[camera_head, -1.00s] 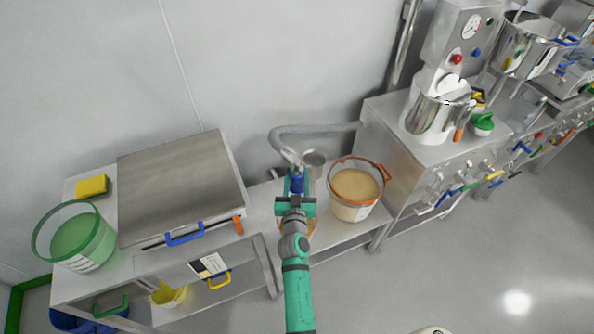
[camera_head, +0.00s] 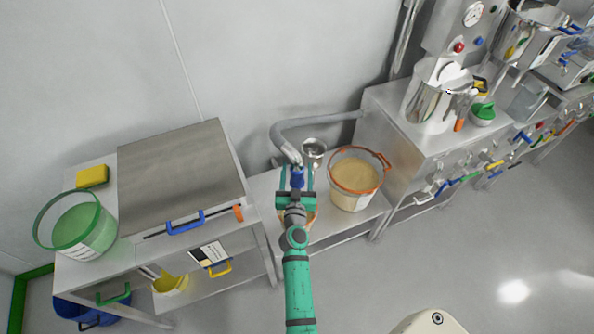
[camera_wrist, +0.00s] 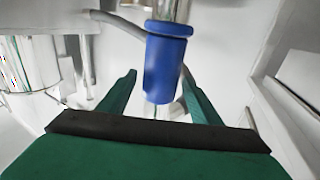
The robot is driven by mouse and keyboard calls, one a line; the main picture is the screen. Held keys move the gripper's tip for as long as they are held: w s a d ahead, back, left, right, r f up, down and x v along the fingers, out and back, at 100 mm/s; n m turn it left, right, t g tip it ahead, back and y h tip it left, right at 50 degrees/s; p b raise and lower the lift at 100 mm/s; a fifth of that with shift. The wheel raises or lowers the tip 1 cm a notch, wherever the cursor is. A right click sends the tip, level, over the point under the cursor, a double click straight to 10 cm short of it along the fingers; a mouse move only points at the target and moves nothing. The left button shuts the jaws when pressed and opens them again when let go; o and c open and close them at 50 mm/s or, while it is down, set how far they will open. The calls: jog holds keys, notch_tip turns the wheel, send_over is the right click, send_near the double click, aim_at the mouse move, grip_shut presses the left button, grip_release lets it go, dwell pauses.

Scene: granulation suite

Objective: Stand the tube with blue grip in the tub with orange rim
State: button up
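The tube with blue grip is a grey hose (camera_head: 320,122) that runs from the steel cabinet and bends down to a metal end. Its blue grip (camera_head: 298,177) is between the fingers of my gripper (camera_head: 297,178). In the wrist view, the blue grip (camera_wrist: 166,65) hangs upright between the green fingers (camera_wrist: 160,85). A gap shows on its left side, and its right side overlaps the right fingertip. My gripper looks open around it. The tub with orange rim (camera_head: 334,160) stands just right of my gripper on the low steel bench and holds beige material.
A small steel cup (camera_head: 313,148) is behind my gripper. Something with an orange edge is partly hidden below my gripper. A steel-topped cabinet (camera_head: 180,180) and a green-rimmed tub (camera_head: 85,240) are left. The steel cabinet (camera_head: 400,150) rises right of the orange-rimmed tub.

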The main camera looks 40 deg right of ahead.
jog(key=shift+f, duration=0.1)
jog(key=shift+s+a, duration=0.1)
jog(key=shift+s+a, duration=0.15)
jog(key=shift+s, duration=0.05)
jog(key=v, duration=1)
dwell(0.4)
jog(key=shift+a, duration=0.1)
